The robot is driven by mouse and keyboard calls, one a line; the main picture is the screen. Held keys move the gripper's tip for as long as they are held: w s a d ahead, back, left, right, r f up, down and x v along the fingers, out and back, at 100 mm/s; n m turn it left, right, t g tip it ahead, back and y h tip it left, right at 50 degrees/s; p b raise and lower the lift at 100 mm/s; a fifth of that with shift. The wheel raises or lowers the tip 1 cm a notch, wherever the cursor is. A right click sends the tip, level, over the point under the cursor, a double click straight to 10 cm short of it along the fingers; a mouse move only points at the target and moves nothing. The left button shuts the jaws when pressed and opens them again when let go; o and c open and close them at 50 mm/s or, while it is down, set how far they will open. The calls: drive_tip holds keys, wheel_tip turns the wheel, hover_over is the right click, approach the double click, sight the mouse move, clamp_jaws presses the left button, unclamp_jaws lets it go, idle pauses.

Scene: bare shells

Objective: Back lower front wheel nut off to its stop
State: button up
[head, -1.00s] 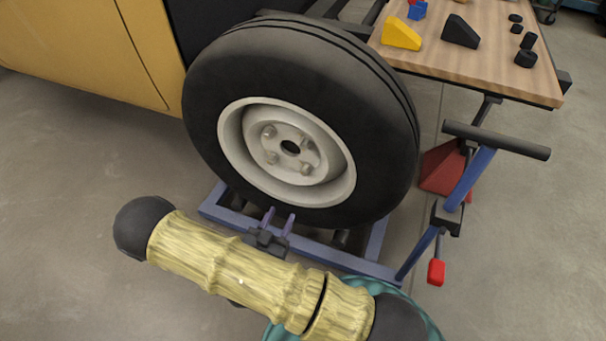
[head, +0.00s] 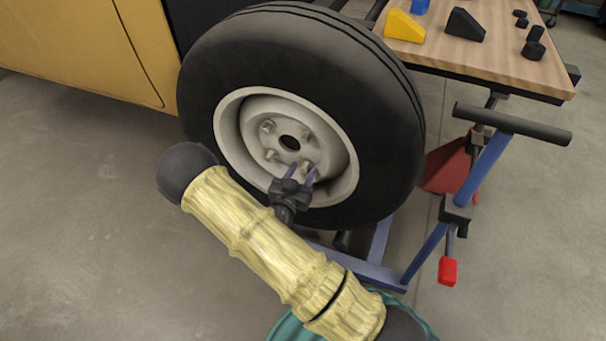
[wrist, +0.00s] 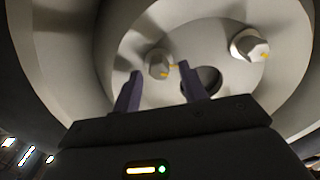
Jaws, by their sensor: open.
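The wheel (head: 395,150) stands upright, with a pale rim and several nuts around a dark hub hole (head: 289,143). The lower right nut (head: 307,166) in the head view is right by my fingertips. My gripper (head: 302,171) is open in front of the lower part of the hub. A second nut (wrist: 248,44) is at the upper right there.
A blue stand (head: 372,272) is under the wheel. A blue post with a black T-handle (head: 512,124) and a red-tipped lever (head: 447,271) is to the right. A wooden bench top (head: 490,65) holds yellow and black wedges. The floor at left is clear.

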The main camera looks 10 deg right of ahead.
drive_tip(key=shift+w+d, duration=0.4)
drive_tip(key=shift+w, duration=0.15)
clamp_jaws()
